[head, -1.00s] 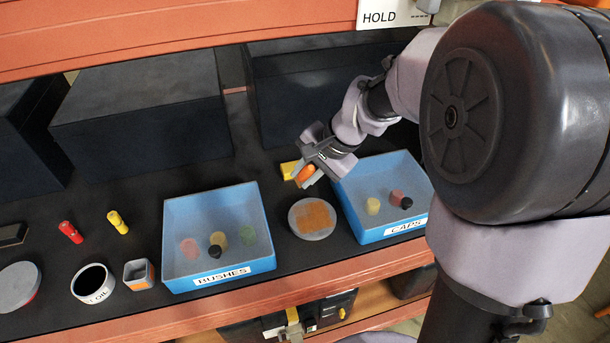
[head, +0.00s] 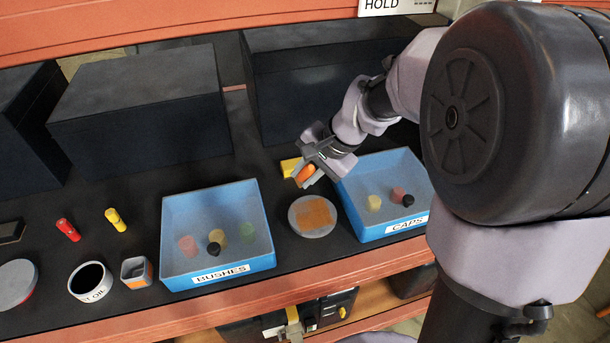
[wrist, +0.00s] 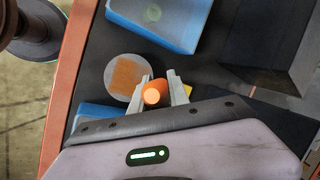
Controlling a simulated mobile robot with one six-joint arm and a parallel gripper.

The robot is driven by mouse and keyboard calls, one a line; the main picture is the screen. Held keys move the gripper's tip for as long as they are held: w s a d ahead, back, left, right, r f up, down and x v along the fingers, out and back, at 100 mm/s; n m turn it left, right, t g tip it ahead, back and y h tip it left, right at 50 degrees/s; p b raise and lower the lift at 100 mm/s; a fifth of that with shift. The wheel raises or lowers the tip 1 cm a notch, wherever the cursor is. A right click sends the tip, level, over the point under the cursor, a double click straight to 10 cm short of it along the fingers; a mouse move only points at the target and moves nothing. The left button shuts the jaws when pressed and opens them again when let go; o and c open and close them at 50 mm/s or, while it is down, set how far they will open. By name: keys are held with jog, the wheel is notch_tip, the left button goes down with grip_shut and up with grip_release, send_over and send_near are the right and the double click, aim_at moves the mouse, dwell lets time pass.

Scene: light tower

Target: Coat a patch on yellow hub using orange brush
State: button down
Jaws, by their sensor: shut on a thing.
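My gripper (head: 317,168) is shut on an orange, round-ended piece (head: 306,173), which looks like the orange brush's handle. Its end also shows between the fingers in the wrist view (wrist: 152,96). The brush's bristles are hidden. A grey round disc (head: 296,223) with an orange patch (head: 317,212) on its top lies on the dark bench between the two blue bins, in front of the gripper. A yellow block (head: 289,167) sits just behind and left of the gripper, partly hidden by it. I cannot tell which of these is the yellow hub.
Blue bins marked BUSHES (head: 180,279) and CAPS (head: 381,237) hold small coloured pieces. A cup marked OIL (head: 92,297), a small square cup (head: 137,285), red (head: 68,229) and yellow (head: 116,219) pieces and another disc (head: 15,284) lie left. Dark boxes (head: 140,100) stand behind.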

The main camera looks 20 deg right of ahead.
jog(key=shift+w+r, duration=0.2)
jog(key=shift+r, duration=0.4)
jog(key=shift+s+f, duration=0.15)
jog(key=shift+s, duration=0.25)
jog(key=shift+w+f+b, duration=0.25)
jog(key=shift+f+b, duration=0.35)
jog(key=shift+f, duration=0.1)
jog(key=s+f+b, duration=0.1)
jog(key=f, duration=0.1)
jog(key=s+f+b, duration=0.1)
jog(key=f+b, duration=0.1)
jog(key=s+f+b, duration=0.1)
jog(key=f, duration=0.1)
jog(key=shift+s+f+b, duration=0.2)
jog(key=shift+s+b, duration=0.1)
jog(key=shift+b, duration=0.05)
jog(key=shift+s, duration=0.5)
jog(key=w, duration=0.2)
jog(key=shift+w, duration=1.25)
notch_tip(320, 180, up, 4)
jog(key=p, duration=0.3)
jog(key=shift+s+r, duration=0.1)
jog(key=shift+r, duration=0.1)
jog(key=shift+w+r+p, duration=0.2)
jog(key=shift+r+p, duration=0.4)
jog(key=shift+p, duration=0.05)
jog(key=shift+s+r+p, duration=0.1)
jog(key=shift+r+p, duration=0.9)
jog(key=shift+r, duration=0.25)
